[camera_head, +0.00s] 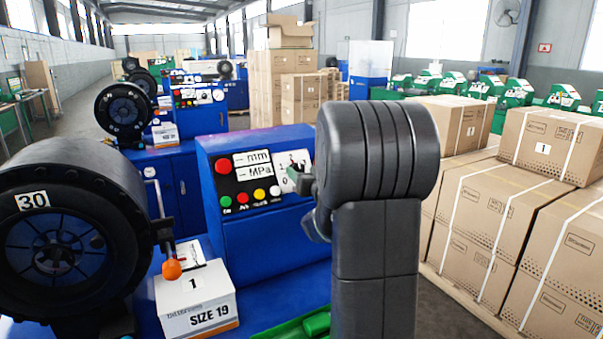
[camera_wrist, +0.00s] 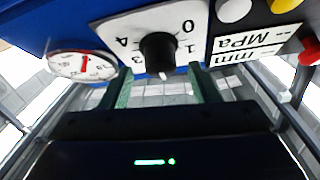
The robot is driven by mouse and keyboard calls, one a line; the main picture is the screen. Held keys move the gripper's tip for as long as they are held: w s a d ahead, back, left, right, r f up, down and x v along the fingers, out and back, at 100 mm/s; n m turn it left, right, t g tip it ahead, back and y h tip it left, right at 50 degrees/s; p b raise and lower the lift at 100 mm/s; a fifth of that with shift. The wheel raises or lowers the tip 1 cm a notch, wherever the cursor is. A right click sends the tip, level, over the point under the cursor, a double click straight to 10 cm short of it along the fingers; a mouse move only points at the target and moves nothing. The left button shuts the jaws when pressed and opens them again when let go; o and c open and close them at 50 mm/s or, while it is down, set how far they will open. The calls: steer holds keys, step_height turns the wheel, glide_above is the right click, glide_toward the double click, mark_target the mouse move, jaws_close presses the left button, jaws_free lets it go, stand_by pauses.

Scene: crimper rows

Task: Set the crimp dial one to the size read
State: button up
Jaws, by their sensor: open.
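The crimp dial is a black knob (camera_wrist: 158,50) on a white plate (camera_wrist: 150,22) in the wrist view, which shows it upside down. Digits 0, 1, 3 and 4 are readable around it; a small white mark shows at the knob's lower end. My gripper (camera_wrist: 163,88) is open, its green-padded fingers apart on either side, just short of the knob. In the head view my arm partly hides the dial plate (camera_head: 284,184). A white box (camera_head: 196,300) reads "SIZE 19" and "1". The large black crimper head (camera_head: 60,185) carries a "30" label.
The blue control box (camera_head: 262,235) has a red button, coloured buttons and mm and MPa labels. A round gauge (camera_wrist: 82,65) sits beside the dial plate. Strapped cartons (camera_head: 500,215) stand at the right. More crimpers (camera_head: 125,105) stand behind.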

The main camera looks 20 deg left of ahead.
steer(key=b+v, duration=0.1)
steer(key=v, duration=1.1)
steer(key=shift+b, duration=0.4)
steer(key=p+x, duration=0.2)
steer(key=x, duration=1.2)
steer(key=shift+p, duration=0.4)
steer(key=shift+n, duration=0.3)
steer(key=shift+d, duration=0.1)
